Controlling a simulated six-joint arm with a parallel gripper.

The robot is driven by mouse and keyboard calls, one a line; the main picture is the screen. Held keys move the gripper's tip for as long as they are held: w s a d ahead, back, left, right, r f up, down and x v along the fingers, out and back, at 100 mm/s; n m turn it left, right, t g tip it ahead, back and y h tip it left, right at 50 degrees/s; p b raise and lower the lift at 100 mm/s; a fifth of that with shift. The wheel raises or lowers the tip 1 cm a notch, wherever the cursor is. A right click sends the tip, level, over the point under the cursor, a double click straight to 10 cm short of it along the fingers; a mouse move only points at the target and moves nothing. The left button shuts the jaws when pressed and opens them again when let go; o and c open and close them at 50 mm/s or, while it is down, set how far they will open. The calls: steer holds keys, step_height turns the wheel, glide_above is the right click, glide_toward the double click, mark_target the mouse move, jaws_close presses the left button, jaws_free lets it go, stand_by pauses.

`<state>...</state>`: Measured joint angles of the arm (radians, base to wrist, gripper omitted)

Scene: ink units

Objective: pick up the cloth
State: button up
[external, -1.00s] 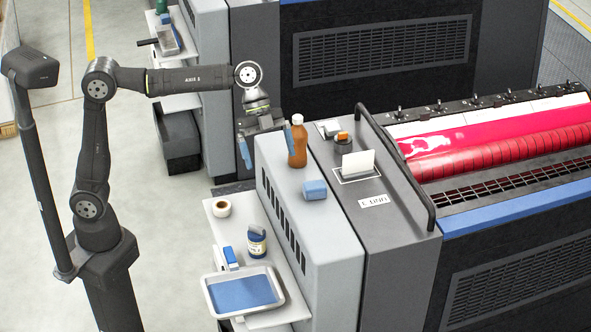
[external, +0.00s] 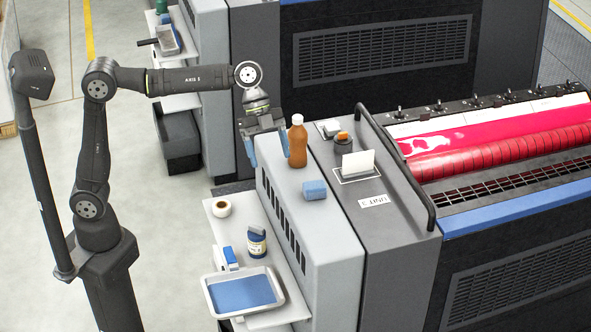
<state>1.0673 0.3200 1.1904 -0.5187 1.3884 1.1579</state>
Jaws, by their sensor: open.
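A small blue folded block (external: 314,190), which looks like the cloth, lies on the grey top of the machine's side cabinet, in front of the brown bottle. My gripper (external: 268,150) points down at the far left edge of that cabinet, left of the brown bottle (external: 298,142). It is open, with blue fingers apart and nothing seen between them. It is behind and left of the blue block, clear of it. The right finger overlaps the bottle's edge in the picture; I cannot tell if they touch.
A white card (external: 358,164) and a dark rail (external: 402,165) stand right of the block.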

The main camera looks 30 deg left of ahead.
steer(key=n+t, duration=0.8)
steer(key=n, duration=0.8)
glide_toward(314, 185)
steer(key=shift+y, duration=0.4)
steer(key=x, duration=0.2)
steer(key=s+x, duration=0.1)
steer(key=x, duration=0.2)
steer(key=shift+a+f, duration=0.1)
steer(key=shift+f, duration=0.2)
steer(key=w+d+f, duration=0.2)
steer(key=shift+w+d+f, duration=0.15)
steer(key=shift+d+f, duration=0.05)
steer(key=shift+f, duration=0.2)
steer(key=shift+w+d+f, duration=0.25)
steer(key=shift+f, duration=0.3)
steer(key=shift+c, duration=0.2)
